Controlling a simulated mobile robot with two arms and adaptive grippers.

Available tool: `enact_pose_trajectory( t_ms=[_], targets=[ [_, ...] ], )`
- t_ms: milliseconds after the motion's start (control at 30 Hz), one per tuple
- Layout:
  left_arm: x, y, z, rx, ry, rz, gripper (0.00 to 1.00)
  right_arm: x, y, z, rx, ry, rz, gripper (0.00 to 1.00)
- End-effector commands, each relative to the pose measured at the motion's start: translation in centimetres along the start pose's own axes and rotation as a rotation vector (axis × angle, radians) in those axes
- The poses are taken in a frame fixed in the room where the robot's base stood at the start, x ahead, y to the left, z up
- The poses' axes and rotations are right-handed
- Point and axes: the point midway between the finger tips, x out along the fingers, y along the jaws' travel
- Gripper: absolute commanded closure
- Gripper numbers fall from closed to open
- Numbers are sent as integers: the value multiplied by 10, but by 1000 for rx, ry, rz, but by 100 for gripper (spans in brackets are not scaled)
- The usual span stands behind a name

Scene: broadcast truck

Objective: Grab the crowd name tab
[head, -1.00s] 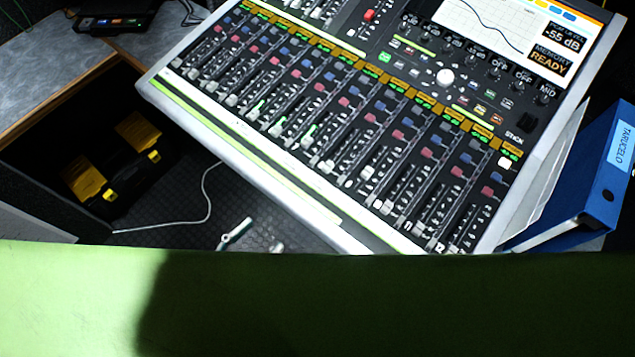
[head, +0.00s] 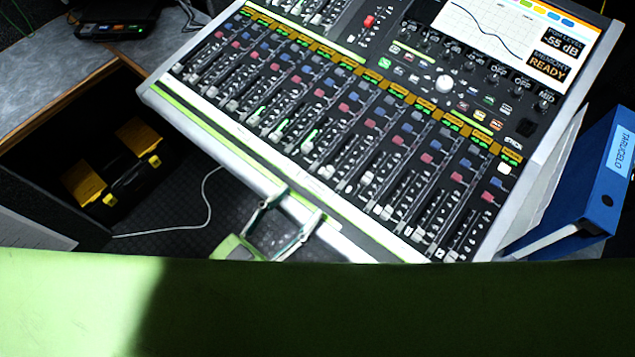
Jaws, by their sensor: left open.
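The mixing desk (head: 237,172) fills the middle of the head view, tilted down to the right. A bright green strip (head: 205,125) runs along its front edge, and a row of small orange and green labels (head: 345,65) crosses it above the faders. The lettering is too small to read, so I cannot tell which piece is the crowd name tab. My left gripper (head: 298,204) is open, its two fingers apart at the desk's front edge, with nothing visible between them. The fingers hide part of the edge and the strip. My right gripper is out of view.
A blue binder (head: 594,190) stands right of the desk. A black and yellow case (head: 125,180) sits in the dark recess at left, with a white cable (head: 208,198) beside it. A black device (head: 115,18) lies on the grey worktop. My green body covers the bottom.

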Motion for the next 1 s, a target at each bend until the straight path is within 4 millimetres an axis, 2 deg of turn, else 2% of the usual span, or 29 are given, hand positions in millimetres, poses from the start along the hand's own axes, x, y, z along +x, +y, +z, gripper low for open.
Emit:
enact_pose_trajectory(
  t_ms=[200,300,600,733,1000],
  targets=[
    [32,0,0,0,5,-2,51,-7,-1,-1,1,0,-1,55],
    [42,0,1,0,3,-1,51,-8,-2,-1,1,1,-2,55],
    [45,1,2,0,1,0,51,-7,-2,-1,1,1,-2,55],
    [45,1,2,0,1,0,83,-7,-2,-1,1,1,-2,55],
    [45,1,2,0,1,0,83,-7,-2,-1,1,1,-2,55]
  ],
)
